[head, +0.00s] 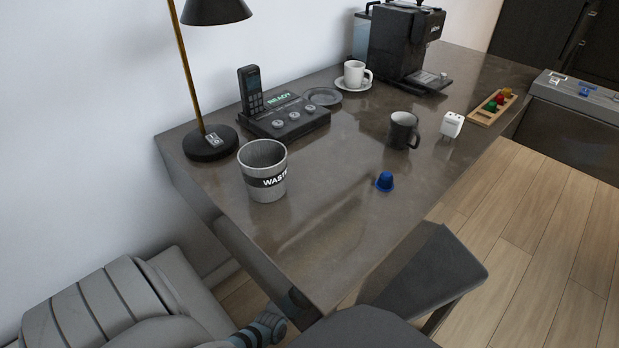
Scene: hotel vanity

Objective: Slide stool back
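A dark grey, flat-topped piece with a leg below it, seemingly the stool (440,268), stands at the near right side of the vanity table (330,215). Part of it lies behind the table's near edge, and its lower part is cut off by the frame. I cannot tell how far under the table it reaches. A blue-grey joint of my arm shows at the bottom, left of the stool, near the table's near corner. Neither gripper is in view, and I see no contact with the stool.
On the table stand a waste cup (263,172), a lamp (209,142), a phone dock (285,117), a dark mug (403,130), a blue capsule (385,181) and a coffee machine (405,42). A grey padded object (95,305) is at lower left. Wooden floor (545,240) is clear at right.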

